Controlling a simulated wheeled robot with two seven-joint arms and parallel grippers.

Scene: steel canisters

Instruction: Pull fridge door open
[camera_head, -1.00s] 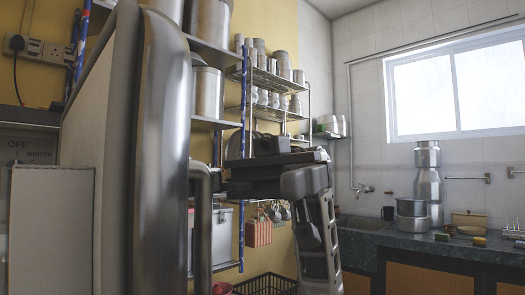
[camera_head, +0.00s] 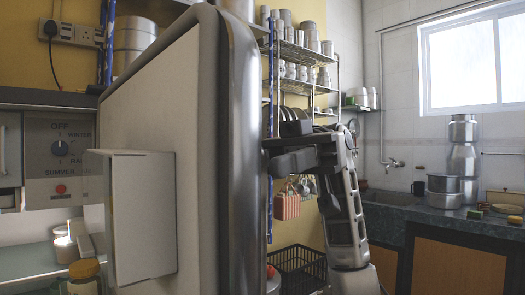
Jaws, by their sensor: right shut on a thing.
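The fridge door (camera_head: 195,150) stands open in the head view. Its pale inner face with a white door shelf (camera_head: 135,215) is turned to the left, and its rounded metallic edge runs down the middle. The fridge interior (camera_head: 40,270) shows at the lower left, with jars on a shelf. My right gripper (camera_head: 274,160) is at the outer side of the door, right of its edge, and is shut on the door handle. The handle and the fingertips are mostly hidden by the door edge. My left gripper is not in view.
A control panel (camera_head: 60,155) with a dial is inside the fridge. Wall shelves with steel canisters (camera_head: 300,45) stand behind the door. A black basket (camera_head: 298,268) is low behind my right arm. A dark counter (camera_head: 450,218) with steel pots is at the right.

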